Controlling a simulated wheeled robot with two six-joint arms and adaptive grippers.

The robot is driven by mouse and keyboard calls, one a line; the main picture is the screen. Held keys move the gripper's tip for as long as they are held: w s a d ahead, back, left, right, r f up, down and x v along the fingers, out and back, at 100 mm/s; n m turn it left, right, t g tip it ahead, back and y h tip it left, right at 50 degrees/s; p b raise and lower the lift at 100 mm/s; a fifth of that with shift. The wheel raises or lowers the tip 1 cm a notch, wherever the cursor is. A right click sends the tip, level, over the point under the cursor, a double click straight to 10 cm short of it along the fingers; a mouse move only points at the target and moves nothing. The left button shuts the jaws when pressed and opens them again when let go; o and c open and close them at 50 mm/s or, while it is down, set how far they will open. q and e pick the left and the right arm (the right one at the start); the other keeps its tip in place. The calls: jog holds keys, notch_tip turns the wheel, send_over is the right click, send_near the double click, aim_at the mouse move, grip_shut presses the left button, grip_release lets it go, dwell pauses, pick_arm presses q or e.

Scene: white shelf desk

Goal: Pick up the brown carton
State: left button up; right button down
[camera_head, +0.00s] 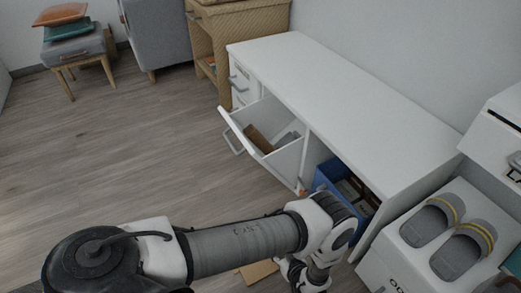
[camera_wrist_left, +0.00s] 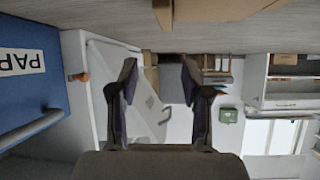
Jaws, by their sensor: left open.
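A brown carton (camera_head: 258,271) lies on the wooden floor at the bottom of the head view, partly hidden behind my left arm. A brown box-like thing also shows at the top edge of the left wrist view (camera_wrist_left: 228,9), cut off by the frame. My left gripper (camera_wrist_left: 159,78) is open, with nothing between its fingers. In the head view it hangs at the bottom, right of the carton and apart from it, its fingertips not clear. Another brown piece (camera_head: 256,138) lies inside the tilted-open desk drawer. My right gripper is in neither view.
The white desk (camera_head: 335,90) has an open drawer front (camera_head: 245,131) jutting out over the floor. A blue bin (camera_head: 325,178) stands in its lower opening. Grey slippers (camera_head: 432,222) sit on a white cabinet at right. The floor at left is clear.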

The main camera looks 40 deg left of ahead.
pick_arm(q)
jog(key=f, duration=0.1)
jog(key=d+f, duration=0.1)
jog(key=f+n, duration=0.1)
jog(key=shift+s+d+g+y+b, duration=0.3)
jog(key=shift+s+d+y+b, duration=0.05)
jog(key=shift+y, duration=0.05)
jog(key=shift+s+f+n+b, duration=0.1)
jog(key=shift+f+n+b, duration=0.1)
jog(key=shift+n+b, duration=0.15)
jog(key=b+x, duration=0.2)
jog(key=b, duration=0.1)
jog(key=shift+a, duration=0.2)
jog(key=b+x, duration=0.2)
jog(key=x, duration=0.2)
jog(key=shift+a+b, duration=0.15)
jog(key=shift+b, duration=0.2)
jog(key=shift+a, duration=0.25)
jog(key=shift+r, duration=0.15)
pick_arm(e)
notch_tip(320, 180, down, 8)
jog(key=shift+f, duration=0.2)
pick_arm(q)
grip_shut()
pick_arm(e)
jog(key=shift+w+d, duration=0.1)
